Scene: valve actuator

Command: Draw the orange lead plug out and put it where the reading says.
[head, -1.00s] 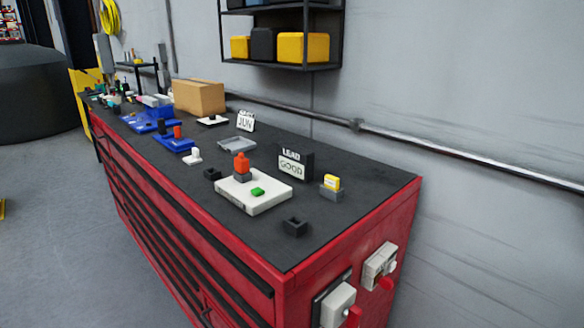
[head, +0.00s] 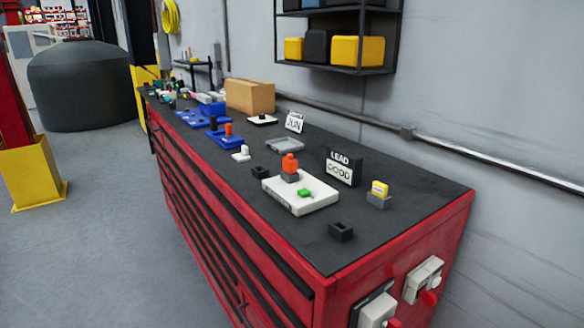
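The orange lead plug (head: 290,163) stands upright in a dark socket on a white block (head: 310,200) on the bench top. A small green piece (head: 304,193) is on the same block. Behind it a black stand marked LEAD (head: 343,166) carries a white card that seems to read GOOD. An empty-looking black square holder (head: 341,232) is at the near edge, and another black holder (head: 260,172) is left of the block. Neither gripper shows.
The red cabinet with a black top (head: 420,210) bears a grey tray (head: 285,145), a JUN card (head: 294,121), blue fixtures (head: 224,138), a white piece (head: 241,154) and a cardboard box (head: 250,96). Switch boxes (head: 423,279) jut from its near end. Open floor lies left.

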